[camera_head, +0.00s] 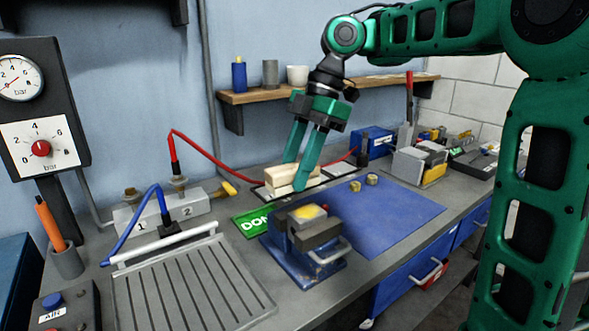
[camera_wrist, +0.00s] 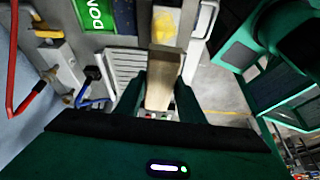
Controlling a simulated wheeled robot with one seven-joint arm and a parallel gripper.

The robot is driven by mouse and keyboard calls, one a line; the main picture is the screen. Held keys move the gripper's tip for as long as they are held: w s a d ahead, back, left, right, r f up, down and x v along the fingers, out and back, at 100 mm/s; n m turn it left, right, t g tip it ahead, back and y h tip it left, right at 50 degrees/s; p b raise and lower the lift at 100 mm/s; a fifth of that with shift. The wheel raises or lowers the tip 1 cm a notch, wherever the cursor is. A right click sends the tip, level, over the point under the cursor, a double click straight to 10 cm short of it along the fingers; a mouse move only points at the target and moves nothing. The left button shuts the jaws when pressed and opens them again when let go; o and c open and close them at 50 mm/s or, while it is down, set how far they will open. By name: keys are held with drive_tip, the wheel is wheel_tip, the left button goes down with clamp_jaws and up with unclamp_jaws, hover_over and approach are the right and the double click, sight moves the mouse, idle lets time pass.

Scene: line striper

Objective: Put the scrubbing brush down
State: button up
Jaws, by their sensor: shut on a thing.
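The scrubbing brush (camera_head: 278,176), a pale wooden block, is between my gripper's fingers (camera_head: 298,180), over the rear of the workbench behind the vise. My gripper is shut on it and points down. The wrist view shows the brush (camera_wrist: 162,88) lengthwise between the two green fingers (camera_wrist: 164,82). Its underside is hidden, and I cannot tell whether it touches the surface below.
A blue vise (camera_head: 300,262) with a yellow piece stands in front of the brush. A green sign (camera_head: 252,222) lies left of it. A blue mat (camera_head: 400,225) is mostly clear. A slatted tray (camera_head: 190,290) lies front left. A red hose (camera_head: 205,148) arches behind.

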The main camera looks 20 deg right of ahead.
idle(0.5)
drive_tip(key=shift+w+f+m, duration=0.2)
drive_tip(key=shift+w+m, duration=0.15)
drive_tip(key=shift+m, duration=0.05)
drive_tip(key=w+d+f+m+t, duration=0.2)
drive_tip(key=w+d+f+m, duration=0.1)
drive_tip(key=w+m, duration=0.25)
drive_tip(key=m+t+h, duration=0.3)
drive_tip(key=m, duration=0.8)
hover_over(345, 213)
wheel_tip(345, 213, down, 8)
drive_tip(key=f, duration=0.3)
drive_tip(key=s+f, duration=0.1)
drive_tip(key=f, duration=0.1)
drive_tip(key=shift+d+f, duration=0.15)
drive_tip(key=shift+d, duration=0.15)
drive_tip(key=shift+w+f, duration=0.1)
drive_tip(key=shift+f, duration=2.25)
drive_tip(key=shift+f, duration=0.3)
